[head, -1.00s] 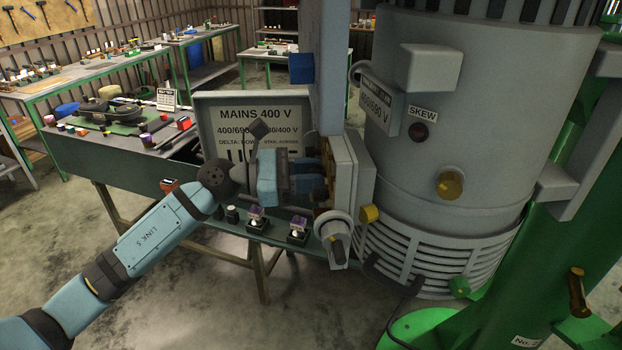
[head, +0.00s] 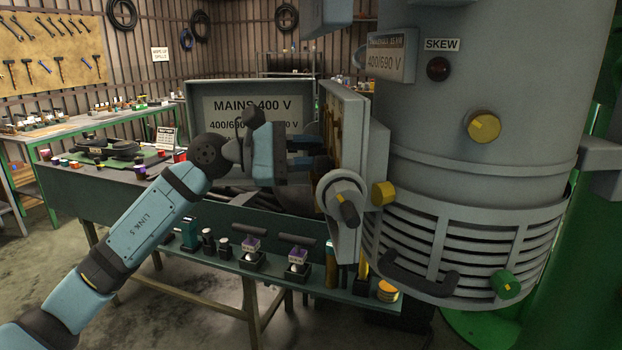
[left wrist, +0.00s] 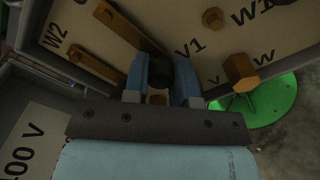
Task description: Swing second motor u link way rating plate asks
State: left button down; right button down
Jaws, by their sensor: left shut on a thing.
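The motor (head: 430,130) is a large grey cylinder at right. Its rating plate (head: 392,62) reads 400/690 V. Its open terminal box (head: 350,130) faces left, with brass links on the board inside. In the left wrist view the terminal board (left wrist: 180,35) shows the marks W2, V1 and W1. One brass link (left wrist: 126,32) slants to a dark round end (left wrist: 160,68) between my fingers; another brass link (left wrist: 80,60) lies to its left. My left gripper (head: 310,152) reaches into the box and is shut on that dark end. My right gripper is not in view.
A sign (head: 225,112) reading MAINS 400 V stands behind my left arm. A green-topped bench (head: 225,265) with small parts runs below.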

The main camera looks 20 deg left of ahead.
pick_arm(q)
jog(key=shift+w+a+m+b, duration=0.1)
jog(key=shift+w+m+b, duration=0.05)
jog(key=shift+m+b, duration=0.2)
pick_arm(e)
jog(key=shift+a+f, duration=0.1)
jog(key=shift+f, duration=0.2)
pick_arm(q)
jog(key=c, duration=0.9)
grip_release()
jog(key=shift+a, duration=0.1)
jog(key=shift+b+v, duration=1.05)
jog(key=shift+v, duration=5.75)
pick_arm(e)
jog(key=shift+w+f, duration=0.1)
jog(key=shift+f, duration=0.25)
